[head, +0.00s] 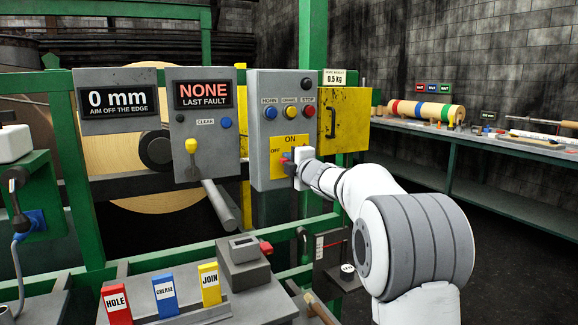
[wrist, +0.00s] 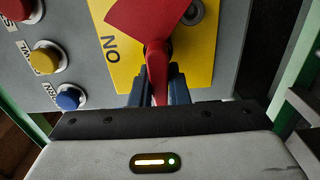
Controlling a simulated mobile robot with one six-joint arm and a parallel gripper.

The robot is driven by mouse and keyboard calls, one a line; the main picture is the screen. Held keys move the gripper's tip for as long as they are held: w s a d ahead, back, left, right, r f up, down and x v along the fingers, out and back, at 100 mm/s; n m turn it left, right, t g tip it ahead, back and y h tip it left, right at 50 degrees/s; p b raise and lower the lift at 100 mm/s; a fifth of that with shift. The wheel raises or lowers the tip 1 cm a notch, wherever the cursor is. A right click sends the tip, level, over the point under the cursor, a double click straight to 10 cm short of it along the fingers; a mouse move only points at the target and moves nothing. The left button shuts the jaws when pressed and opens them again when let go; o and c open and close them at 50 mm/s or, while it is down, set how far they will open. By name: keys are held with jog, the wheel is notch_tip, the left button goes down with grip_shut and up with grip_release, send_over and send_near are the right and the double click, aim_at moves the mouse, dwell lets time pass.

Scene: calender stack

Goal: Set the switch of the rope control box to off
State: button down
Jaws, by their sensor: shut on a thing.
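The rope control box (head: 258,90) is a grey box on a green frame, with a yellow plate (head: 290,145) marked ON at the top and OFF at the left. The red switch handle (head: 285,166) shows only in part beside my gripper (head: 288,158). In the wrist view the red handle (wrist: 150,18) is wide at the top and narrows down between the dark fingers of my gripper (wrist: 157,88), which are shut on it. The ON mark shows there beside the handle; the OFF mark is hidden.
Horn, crawl and stop buttons (head: 290,112) sit above the plate. A grey box with a yellow switch (head: 191,146) stands to the left, and a yellow panel (head: 346,118) to the right. Green rails (head: 330,225) run below. HOLE, CREASE and JOIN blocks (head: 165,295) stand at the lower left.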

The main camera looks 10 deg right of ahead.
jog(key=shift+f, duration=0.2)
dwell(0.3)
jog(key=c, duration=1.4)
grip_release()
jog(key=shift+r, duration=0.1)
jog(key=shift+v, duration=3.95)
